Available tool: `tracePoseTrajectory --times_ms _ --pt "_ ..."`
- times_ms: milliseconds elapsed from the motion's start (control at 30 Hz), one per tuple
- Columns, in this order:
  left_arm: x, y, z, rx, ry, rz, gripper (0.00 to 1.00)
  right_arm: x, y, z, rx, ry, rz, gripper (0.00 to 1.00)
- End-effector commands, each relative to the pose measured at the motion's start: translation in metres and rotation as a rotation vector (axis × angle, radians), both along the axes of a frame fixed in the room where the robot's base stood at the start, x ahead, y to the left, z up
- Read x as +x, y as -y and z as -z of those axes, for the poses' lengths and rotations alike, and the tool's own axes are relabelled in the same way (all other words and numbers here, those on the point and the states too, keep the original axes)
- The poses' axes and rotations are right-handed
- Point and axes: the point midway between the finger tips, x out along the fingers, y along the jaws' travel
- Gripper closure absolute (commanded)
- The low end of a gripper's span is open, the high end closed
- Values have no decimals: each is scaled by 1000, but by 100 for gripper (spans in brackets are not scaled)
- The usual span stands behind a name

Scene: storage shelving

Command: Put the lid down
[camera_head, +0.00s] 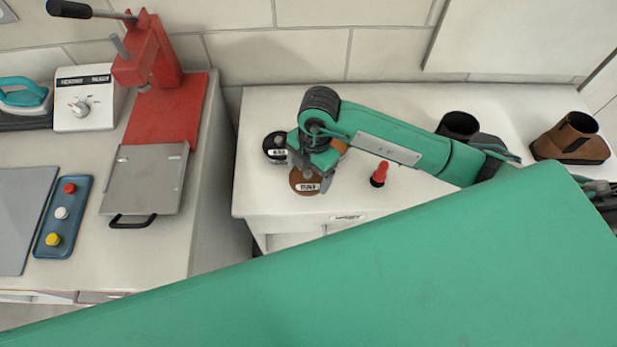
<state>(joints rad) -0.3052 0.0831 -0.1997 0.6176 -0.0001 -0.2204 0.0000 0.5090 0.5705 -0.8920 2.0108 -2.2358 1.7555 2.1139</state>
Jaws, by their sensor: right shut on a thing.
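My right gripper (314,174) reaches down over the white cabinet top and is shut on the round brown lid (299,180), which has a small pale label on its front. The fingers cover part of the lid, and whether it touches the surface or a tin below it is hard to tell. A round black tin (275,143) with a pale label stands just behind and left of it, partly hidden by my gripper. My left gripper is not in view.
A red-topped bottle (380,174) stands right of my gripper on the cabinet top (268,103). A dark boot (458,124) and a brown boot (572,138) stand further right. A red press (168,110) and a button panel (62,216) are on the left counter.

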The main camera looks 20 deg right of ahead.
Motion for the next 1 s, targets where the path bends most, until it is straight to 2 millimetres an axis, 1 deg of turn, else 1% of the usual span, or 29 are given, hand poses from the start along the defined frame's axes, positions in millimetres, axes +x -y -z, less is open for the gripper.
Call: tracePoseTrajectory --times_ms 133,300,367,733,767,800,833,1000 --pt "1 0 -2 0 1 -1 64 -1 0 11 -1 -4 -2 38" --pt "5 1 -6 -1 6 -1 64 -1 0 37 -1 -4 0 38" --pt "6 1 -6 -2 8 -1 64 -1 0 43 -1 -2 -1 38" --pt "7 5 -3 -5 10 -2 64 -1 0 48 0 -1 -1 38" --pt "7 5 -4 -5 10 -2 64 0 0 47 0 -1 -1 12" --pt "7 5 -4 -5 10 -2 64 -1 0 47 0 -1 -1 4" --pt "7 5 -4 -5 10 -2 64 0 0 47 0 -1 -1 0" --pt "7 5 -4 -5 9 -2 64 0 0 47 0 0 -1 0"
